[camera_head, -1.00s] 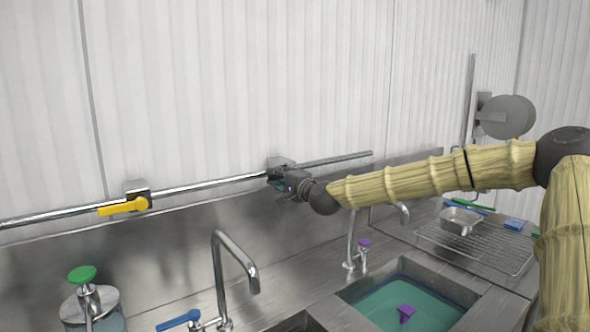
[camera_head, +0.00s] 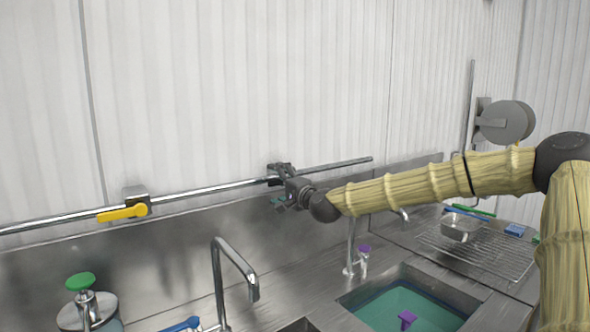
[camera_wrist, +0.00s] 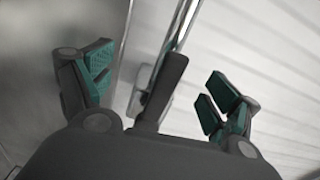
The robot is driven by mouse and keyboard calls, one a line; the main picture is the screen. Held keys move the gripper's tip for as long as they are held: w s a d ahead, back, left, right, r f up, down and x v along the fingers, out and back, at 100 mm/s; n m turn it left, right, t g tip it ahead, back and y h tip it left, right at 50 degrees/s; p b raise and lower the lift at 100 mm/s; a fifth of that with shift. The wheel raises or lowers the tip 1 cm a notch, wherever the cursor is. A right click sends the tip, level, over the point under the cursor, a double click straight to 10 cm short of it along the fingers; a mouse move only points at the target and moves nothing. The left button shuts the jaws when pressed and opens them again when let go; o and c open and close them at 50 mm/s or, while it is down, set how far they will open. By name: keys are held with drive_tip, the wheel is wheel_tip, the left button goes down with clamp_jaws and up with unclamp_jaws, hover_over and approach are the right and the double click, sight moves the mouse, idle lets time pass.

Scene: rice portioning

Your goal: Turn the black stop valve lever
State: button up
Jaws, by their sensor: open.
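The black lever (camera_wrist: 170,82) is a dark, straight bar in the middle of the wrist view, overlapping the shiny pipe (camera_wrist: 186,25) and lying at a similar slant. My gripper (camera_wrist: 157,88) is open, with one teal-padded finger on each side of the lever. Both pads appear apart from it. In the head view my gripper (camera_head: 283,198) is at the wall pipe (camera_head: 215,188), near the valve mount. There it mostly hides the black valve, and the lever cannot be made out clearly.
A yellow valve lever (camera_head: 122,212) sits on the same pipe to the left. Below are a tall faucet (camera_head: 235,265), a blue tap lever (camera_head: 182,324), a green-knobbed dispenser (camera_head: 81,282) and a sink (camera_head: 440,280). A wire rack (camera_head: 480,250) stands right. The wall above the pipe is clear.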

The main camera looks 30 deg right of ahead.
drive_tip(key=s+p, duration=0.2)
drive_tip(key=s, duration=0.6)
drive_tip(key=shift+d, duration=0.3)
idle(0.6)
